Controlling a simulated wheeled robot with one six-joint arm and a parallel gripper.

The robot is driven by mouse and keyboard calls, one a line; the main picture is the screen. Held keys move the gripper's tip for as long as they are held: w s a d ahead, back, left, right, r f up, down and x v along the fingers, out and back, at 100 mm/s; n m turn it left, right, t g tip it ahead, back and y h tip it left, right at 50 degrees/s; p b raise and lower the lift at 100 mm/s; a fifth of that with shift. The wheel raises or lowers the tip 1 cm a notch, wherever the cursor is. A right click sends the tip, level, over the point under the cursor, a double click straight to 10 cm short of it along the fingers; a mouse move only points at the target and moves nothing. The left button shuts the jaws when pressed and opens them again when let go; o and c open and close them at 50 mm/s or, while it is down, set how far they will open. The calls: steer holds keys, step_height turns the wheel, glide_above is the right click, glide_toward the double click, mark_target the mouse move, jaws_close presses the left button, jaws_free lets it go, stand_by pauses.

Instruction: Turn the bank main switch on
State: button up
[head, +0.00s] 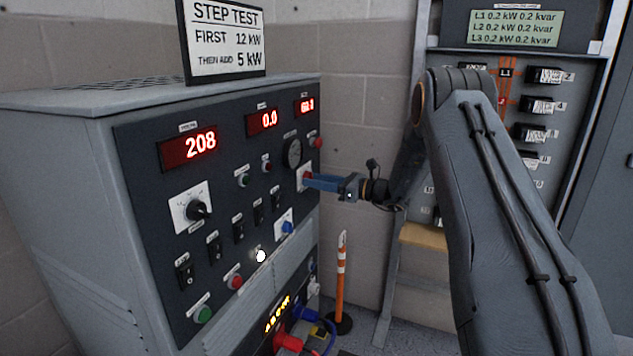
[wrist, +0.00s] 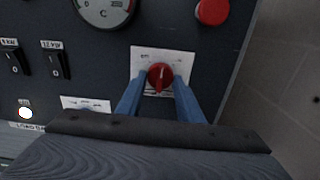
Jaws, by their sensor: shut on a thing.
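A red rotary switch knob (wrist: 159,76) on a white label plate (wrist: 146,54) sits on the dark panel of the load bank (head: 135,150). The label's lettering is too small to read, so I cannot confirm that it names the bank main. My gripper (wrist: 160,84) has its blue fingers on both sides of the red knob and is shut on it. In the head view my gripper (head: 314,181) reaches the panel's right edge from the right. The fingers cover most of the knob there, and I cannot tell its exact setting.
A red button (wrist: 212,11) is close to the right of the knob, and a round gauge (head: 292,153) is above it. Rocker switches (head: 239,230) and a blue knob (head: 287,227) are lower left. An orange-white post (head: 341,270) stands by the bank. A breaker cabinet (head: 590,70) is at right.

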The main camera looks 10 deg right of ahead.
steer(key=shift+s+m+p, duration=0.15)
steer(key=shift+m+p, duration=0.4)
steer(key=shift+m, duration=3.65)
steer(key=o, duration=1)
steer(key=b+v, duration=0.1)
steer(key=v, duration=0.6)
steer(key=shift+s+d, duration=0.25)
